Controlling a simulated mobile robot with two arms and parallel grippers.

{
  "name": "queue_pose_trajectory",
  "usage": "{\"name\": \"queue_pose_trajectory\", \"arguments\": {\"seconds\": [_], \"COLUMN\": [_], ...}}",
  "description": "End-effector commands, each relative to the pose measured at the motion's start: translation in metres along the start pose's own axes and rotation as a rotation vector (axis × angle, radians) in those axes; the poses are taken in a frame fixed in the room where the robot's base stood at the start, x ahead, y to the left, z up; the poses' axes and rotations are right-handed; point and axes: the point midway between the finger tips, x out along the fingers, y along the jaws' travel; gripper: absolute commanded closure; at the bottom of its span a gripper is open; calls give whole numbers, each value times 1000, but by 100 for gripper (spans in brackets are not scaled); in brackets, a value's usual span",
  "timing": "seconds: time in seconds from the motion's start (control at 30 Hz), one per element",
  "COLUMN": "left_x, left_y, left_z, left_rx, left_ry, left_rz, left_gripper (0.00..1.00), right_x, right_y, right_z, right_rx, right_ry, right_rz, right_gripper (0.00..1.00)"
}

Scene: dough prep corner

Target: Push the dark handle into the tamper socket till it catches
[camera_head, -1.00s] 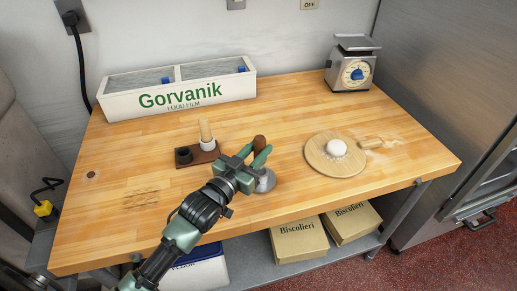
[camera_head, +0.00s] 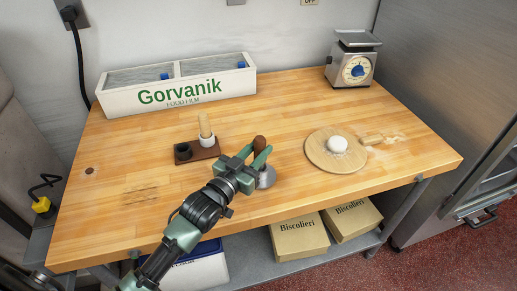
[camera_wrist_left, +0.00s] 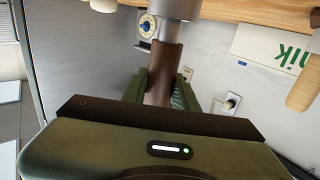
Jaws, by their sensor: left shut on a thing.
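My left gripper (camera_head: 255,157) is shut on the dark brown handle (camera_head: 259,143), which stands about upright above the table. The grey metal tamper (camera_head: 267,178) is right below it, near the table's front middle, partly hidden by the gripper. In the left wrist view, the dark handle (camera_wrist_left: 164,70) runs between my fingers, and its far end meets the tamper's narrow grey neck (camera_wrist_left: 174,32). The two look in line and touching. The socket's inside is hidden, so I cannot tell how deep the handle sits. My right gripper is not in view.
A round board (camera_head: 318,154) with dough (camera_head: 337,144) lies to the right. A white box (camera_head: 180,97) and scale (camera_head: 353,68) stand behind.

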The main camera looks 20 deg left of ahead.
Motion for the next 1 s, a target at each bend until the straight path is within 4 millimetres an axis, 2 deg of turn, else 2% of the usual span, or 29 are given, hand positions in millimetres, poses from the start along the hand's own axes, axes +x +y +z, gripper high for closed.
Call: {"name": "queue_pose_trajectory", "arguments": {"seconds": [0.97,1.0], "left_x": [0,0], "left_y": [0,0], "left_z": [25,25], "left_rx": [0,0], "left_ry": [0,0], "left_rz": [0,0], "left_gripper": [100,66], "right_x": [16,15], "right_y": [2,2], "right_z": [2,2], "right_rx": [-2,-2], "right_ry": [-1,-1], "right_rz": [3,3], "right_gripper": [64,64]}}
